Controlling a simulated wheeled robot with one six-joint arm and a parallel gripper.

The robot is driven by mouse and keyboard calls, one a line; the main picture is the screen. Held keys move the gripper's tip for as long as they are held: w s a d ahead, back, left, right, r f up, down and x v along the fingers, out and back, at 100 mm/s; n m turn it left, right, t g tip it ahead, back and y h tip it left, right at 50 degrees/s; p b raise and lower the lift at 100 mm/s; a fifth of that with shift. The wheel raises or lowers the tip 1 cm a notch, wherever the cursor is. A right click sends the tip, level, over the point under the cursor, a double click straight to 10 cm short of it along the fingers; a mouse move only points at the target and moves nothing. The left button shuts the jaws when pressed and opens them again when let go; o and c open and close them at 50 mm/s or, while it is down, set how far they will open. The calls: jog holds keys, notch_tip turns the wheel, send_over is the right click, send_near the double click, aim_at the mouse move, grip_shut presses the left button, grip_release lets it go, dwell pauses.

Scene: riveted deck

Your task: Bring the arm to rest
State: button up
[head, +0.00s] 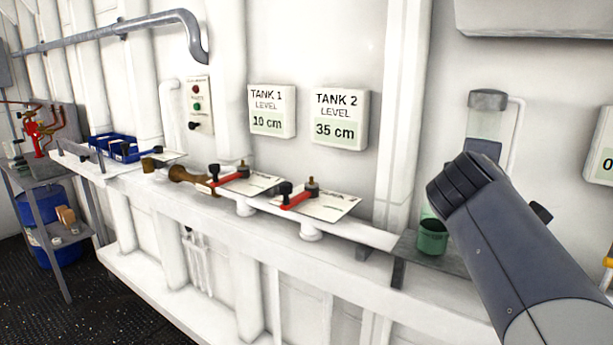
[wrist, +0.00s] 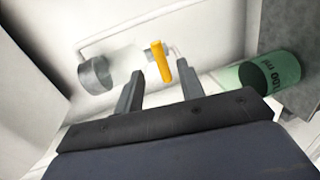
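My gripper (wrist: 158,82) shows in the wrist view with its two dark fingers well apart and nothing between them. In the head view my arm reaches in from the lower right, in front of the wall, and its fingers cannot be made out there. A green-tinted beaker (head: 432,238) stands on a small grey shelf, partly behind my arm; in the wrist view the beaker (wrist: 270,74) lies to the right of the fingers, apart from them.
A grey-capped clear cylinder (head: 488,112) is mounted on the wall behind my arm. A yellow handle (wrist: 161,62) shows beyond the fingers. A white ledge carries two red-handled valves (head: 232,175) (head: 299,198). A blue bin (head: 112,146) sits further left. Dark floor is clear at lower left.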

jog(key=v, duration=0.6)
jog(key=w+d+f+n+h+p, duration=0.1)
jog(key=w+d+n+p, duration=0.3)
jog(key=w, duration=0.5)
jog(key=shift+d+f+n+g+h, duration=0.2)
jog(key=shift+d+n+g+h, duration=0.1)
jog(key=shift+d+n, duration=0.5)
jog(key=shift+s+a+p, duration=0.1)
jog(key=shift+p, duration=0.25)
